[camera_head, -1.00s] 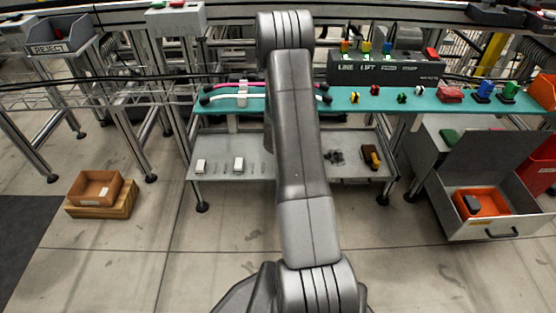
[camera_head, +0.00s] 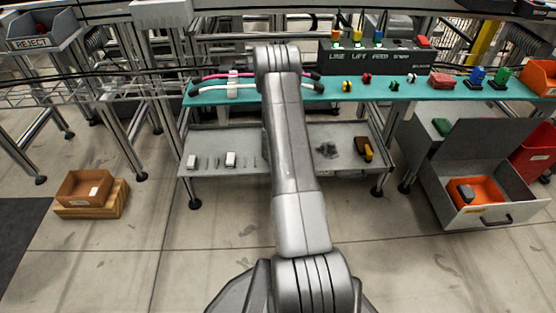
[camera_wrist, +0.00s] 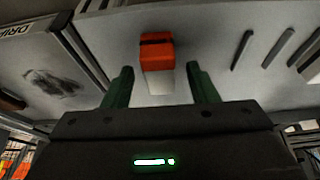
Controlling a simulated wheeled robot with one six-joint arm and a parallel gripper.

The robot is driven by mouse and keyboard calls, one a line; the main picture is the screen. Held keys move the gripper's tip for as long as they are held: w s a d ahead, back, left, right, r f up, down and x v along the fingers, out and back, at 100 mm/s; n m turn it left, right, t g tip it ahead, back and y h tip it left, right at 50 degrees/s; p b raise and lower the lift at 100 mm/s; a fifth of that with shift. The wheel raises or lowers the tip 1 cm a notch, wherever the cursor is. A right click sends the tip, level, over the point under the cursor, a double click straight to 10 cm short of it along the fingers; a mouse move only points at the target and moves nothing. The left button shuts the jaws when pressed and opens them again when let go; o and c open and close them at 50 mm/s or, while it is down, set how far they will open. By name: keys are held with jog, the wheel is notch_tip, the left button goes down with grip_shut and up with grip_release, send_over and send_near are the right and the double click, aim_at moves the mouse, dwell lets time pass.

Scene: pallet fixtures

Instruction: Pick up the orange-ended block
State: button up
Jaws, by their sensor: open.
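The orange-ended block (camera_wrist: 157,54) lies on the grey lower shelf in the wrist view, with its orange end away from my gripper and a pale end towards it. My gripper (camera_wrist: 159,70) is open. Its two green fingers point at the block, one to each side, with a gap on both sides. The pale end shows between the fingertips; I cannot tell the height gap. In the head view, my arm hides the block and my gripper.
The lower shelf (camera_head: 285,165) also bears two pale blocks (camera_head: 192,161) (camera_head: 230,159), thin slots, a dark stain (camera_head: 327,150) and a brown-yellow item (camera_head: 363,149). The teal bench top (camera_head: 310,95) overhangs it. An open drawer (camera_head: 478,213) stands right, a brown bin (camera_head: 85,188) left.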

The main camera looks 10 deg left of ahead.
jog(key=shift+w+f, duration=0.15)
jog(key=shift+f, duration=0.25)
jog(key=c, duration=1.1)
jog(key=shift+r, duration=0.35)
